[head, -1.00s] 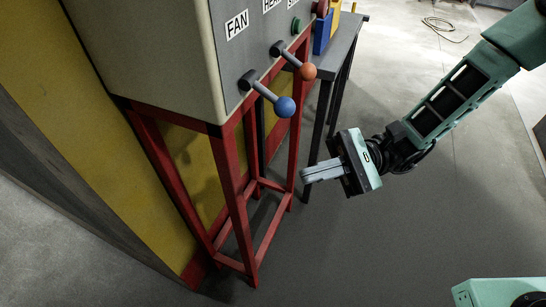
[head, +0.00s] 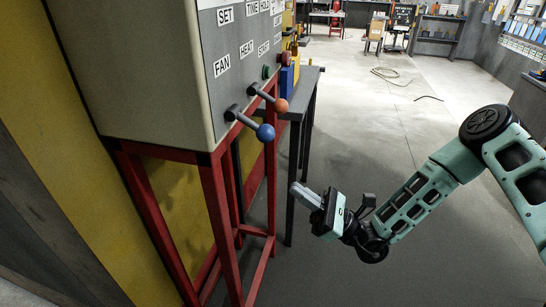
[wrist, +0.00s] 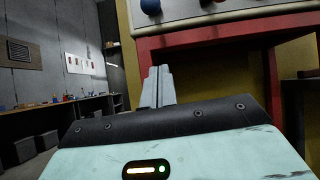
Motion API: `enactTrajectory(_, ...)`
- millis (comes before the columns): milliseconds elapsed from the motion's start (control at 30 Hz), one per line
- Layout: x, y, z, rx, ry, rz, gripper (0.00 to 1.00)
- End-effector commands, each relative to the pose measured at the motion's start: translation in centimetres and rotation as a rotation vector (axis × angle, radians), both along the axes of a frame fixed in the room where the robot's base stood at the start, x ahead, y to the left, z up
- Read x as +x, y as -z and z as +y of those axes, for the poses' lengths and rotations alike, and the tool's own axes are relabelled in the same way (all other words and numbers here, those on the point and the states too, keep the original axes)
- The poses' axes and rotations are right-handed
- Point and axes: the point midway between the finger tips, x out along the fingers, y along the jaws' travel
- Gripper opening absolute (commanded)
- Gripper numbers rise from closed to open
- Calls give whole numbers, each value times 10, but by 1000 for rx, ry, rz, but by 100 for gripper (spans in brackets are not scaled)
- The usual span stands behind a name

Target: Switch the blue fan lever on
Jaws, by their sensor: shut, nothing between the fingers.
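The blue fan lever (head: 265,132) sticks out and slightly down from the control box panel, below the FAN label (head: 222,65). Its blue ball also shows at the top of the wrist view (wrist: 151,6). My gripper (head: 293,188) is shut and empty. In the head view it hangs in free air, lower than the blue ball and to its right, apart from it. In the wrist view the closed fingers (wrist: 157,84) point up in front of the red frame.
An orange-ball lever (head: 281,105) sits beside the blue one, under HEAT. A red stand (head: 217,200) carries the box. A dark table (head: 306,80) stands behind.

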Motion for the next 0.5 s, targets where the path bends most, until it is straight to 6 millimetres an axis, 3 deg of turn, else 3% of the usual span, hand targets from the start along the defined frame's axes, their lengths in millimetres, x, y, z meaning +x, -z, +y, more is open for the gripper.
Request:
enactTrajectory(167, 2, -9, 10, -1, -5, -2, 0)
enactTrajectory(500, 19, -49, 61, 0, -6, -3, 0)
